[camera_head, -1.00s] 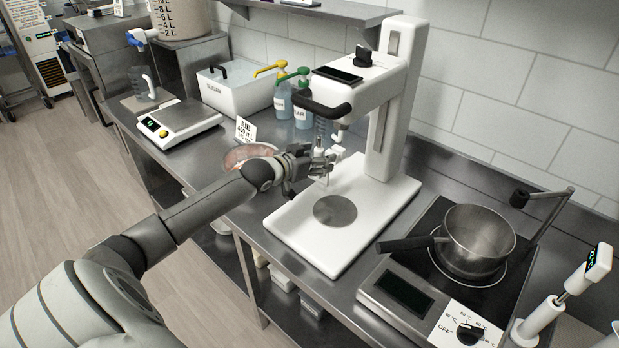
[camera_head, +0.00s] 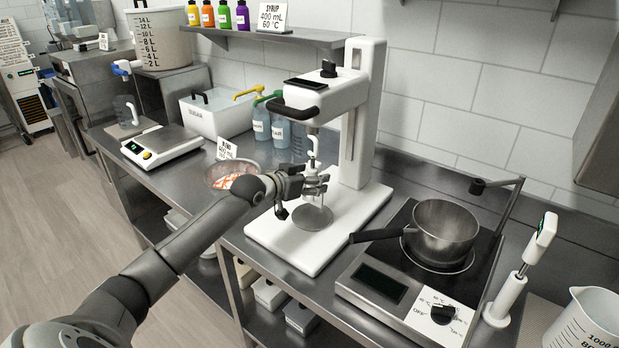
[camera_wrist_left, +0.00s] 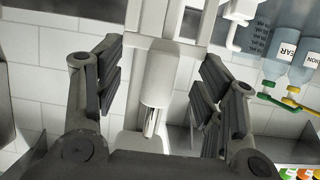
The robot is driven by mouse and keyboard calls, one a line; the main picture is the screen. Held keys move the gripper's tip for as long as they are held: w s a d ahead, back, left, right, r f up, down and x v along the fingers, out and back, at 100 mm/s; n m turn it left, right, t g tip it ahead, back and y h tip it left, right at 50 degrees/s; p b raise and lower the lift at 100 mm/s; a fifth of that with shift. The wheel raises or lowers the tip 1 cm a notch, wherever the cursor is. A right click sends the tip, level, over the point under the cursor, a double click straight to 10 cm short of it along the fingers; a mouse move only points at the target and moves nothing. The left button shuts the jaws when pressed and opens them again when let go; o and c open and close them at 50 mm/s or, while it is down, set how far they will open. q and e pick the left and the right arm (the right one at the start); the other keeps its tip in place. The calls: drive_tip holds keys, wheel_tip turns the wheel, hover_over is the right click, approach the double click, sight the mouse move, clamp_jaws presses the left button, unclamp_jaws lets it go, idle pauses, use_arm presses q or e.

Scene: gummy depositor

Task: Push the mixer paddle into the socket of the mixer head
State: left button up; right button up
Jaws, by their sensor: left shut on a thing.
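The white mixer stands on the steel table, with its mixer head (camera_head: 318,96) overhanging a white base (camera_head: 270,238). My left gripper (camera_head: 316,186) is under the head and above the base's round plate. It is shut on the mixer paddle (camera_wrist_left: 158,78), whose white hub shows between the fingers in the left wrist view, which looks upside down. A metal pin (camera_wrist_left: 150,122) sticks out of the hub toward the head side. The socket under the head is too small to make out, and I cannot tell whether the pin touches it. My right gripper is not in view.
A bowl (camera_head: 215,178) of reddish pieces stands left of the mixer base, close to my left arm. Pump bottles (camera_head: 279,133) stand behind. A pot (camera_head: 442,232) sits on the hotplate to the right, its handle pointing toward the mixer.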

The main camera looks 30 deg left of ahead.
sight(312, 158)
use_arm(q)
wheel_tip(312, 158, up, 2)
drive_tip(key=shift+r+p, duration=0.1)
drive_tip(key=shift+p, duration=0.65)
wheel_tip(312, 158, up, 4)
drive_tip(key=p, duration=0.3)
drive_tip(key=shift+p, duration=0.4)
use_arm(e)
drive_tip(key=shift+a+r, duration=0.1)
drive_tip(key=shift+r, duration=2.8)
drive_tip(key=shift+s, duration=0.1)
use_arm(q)
drive_tip(key=shift+p, duration=0.3)
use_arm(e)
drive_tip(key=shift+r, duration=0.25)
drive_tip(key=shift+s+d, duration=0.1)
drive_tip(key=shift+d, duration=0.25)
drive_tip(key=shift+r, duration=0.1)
